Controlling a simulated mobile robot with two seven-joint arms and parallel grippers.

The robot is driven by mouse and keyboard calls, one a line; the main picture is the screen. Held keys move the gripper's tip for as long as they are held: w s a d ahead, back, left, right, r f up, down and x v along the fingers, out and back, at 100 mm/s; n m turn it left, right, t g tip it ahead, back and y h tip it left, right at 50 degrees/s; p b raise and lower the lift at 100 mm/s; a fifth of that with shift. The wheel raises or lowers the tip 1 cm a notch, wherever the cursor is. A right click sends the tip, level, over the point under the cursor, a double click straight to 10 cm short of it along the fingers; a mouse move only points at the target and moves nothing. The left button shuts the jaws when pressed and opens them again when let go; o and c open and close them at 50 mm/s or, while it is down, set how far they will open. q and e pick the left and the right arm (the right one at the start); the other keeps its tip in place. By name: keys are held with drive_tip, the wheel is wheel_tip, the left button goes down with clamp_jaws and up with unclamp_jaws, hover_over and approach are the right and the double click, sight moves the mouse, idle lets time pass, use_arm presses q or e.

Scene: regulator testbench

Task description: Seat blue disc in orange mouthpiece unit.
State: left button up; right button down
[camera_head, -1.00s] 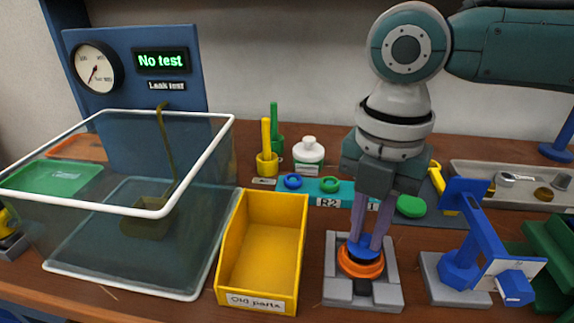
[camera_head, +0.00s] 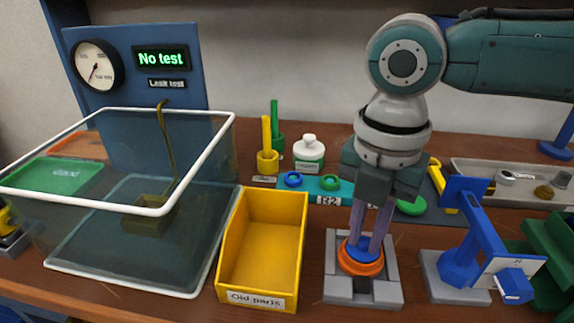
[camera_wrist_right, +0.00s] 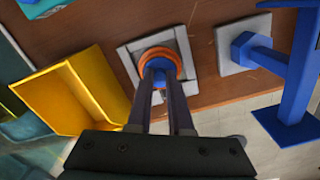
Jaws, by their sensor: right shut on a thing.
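The orange mouthpiece unit (camera_head: 361,266) sits upright in a grey square fixture (camera_head: 337,291) near the table's front. The blue disc (camera_head: 352,248) is at the top of the orange unit, between my right gripper's fingertips (camera_head: 366,243). My right gripper points down and is shut on the disc. In the right wrist view, the blue disc (camera_wrist_right: 157,65) shows inside the orange ring (camera_wrist_right: 174,58), partly hidden by the fingers (camera_wrist_right: 168,82). I cannot tell whether the disc is fully down in the unit. My left gripper is not in view.
A yellow old-parts bin (camera_head: 263,250) stands left of the fixture. A blue stand (camera_head: 463,265) is close on its right. Behind are a teal mat (camera_head: 303,199) with rings and a white bottle (camera_head: 309,154). A clear tank (camera_head: 70,240) fills the left.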

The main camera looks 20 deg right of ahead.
drive_tip(key=c, duration=0.8)
unclamp_jaws()
drive_tip(key=shift+o, duration=0.6)
drive_tip(key=o, duration=0.4)
drive_tip(key=shift+r+p, duration=0.7)
drive_tip(key=shift+p, duration=0.05)
wheel_tip(320, 180, up, 7)
drive_tip(key=p, duration=0.7)
drive_tip(key=shift+f, duration=0.15)
